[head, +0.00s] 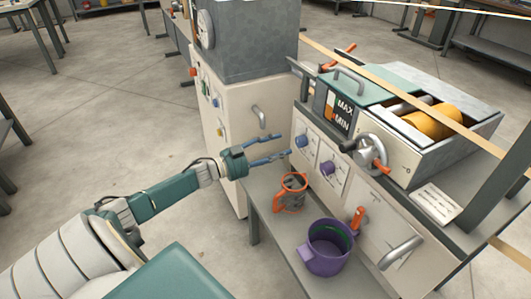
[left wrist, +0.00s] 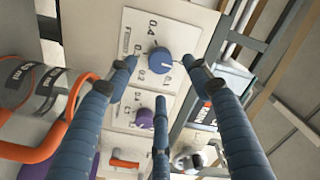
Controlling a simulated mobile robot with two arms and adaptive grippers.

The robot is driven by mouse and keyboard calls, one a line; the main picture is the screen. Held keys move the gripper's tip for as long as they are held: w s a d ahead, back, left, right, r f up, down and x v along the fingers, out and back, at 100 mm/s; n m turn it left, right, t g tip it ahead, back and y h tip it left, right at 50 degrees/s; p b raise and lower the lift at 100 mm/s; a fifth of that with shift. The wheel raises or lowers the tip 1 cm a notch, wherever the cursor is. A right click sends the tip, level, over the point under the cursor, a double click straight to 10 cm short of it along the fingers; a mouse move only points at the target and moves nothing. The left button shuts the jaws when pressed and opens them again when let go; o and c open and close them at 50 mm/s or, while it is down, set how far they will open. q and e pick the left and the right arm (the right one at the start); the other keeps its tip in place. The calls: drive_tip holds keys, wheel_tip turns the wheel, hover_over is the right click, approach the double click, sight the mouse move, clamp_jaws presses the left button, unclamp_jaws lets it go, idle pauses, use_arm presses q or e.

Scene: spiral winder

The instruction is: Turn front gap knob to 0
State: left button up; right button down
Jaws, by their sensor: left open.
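A blue knob (head: 302,141) sits on a white scale plate on the machine's front panel. It also shows in the left wrist view (left wrist: 160,61), with numbers such as 0.4 and 0.2 around it. A purple knob (head: 327,168) is on the neighbouring plate, also in the left wrist view (left wrist: 144,118). I cannot read which one is labelled front gap, nor where either pointer stands. My left gripper (head: 285,145) is open, its blue fingers pointing at the blue knob. In the left wrist view its fingertips (left wrist: 161,80) spread around the blue knob's outline, apparently short of it. My right gripper is out of view.
An orange-handled grey mug (head: 291,193) and a purple pot (head: 328,246) stand on the grey bench (head: 262,192) below the knobs. A crank wheel (head: 372,153) sticks out right of the panel. A cabinet with a handle (head: 259,116) stands behind the gripper.

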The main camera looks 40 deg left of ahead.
use_arm(q)
drive_tip(key=v, duration=0.5)
drive_tip(key=shift+s+a, duration=0.1)
drive_tip(key=shift+s, duration=0.15)
idle(0.3)
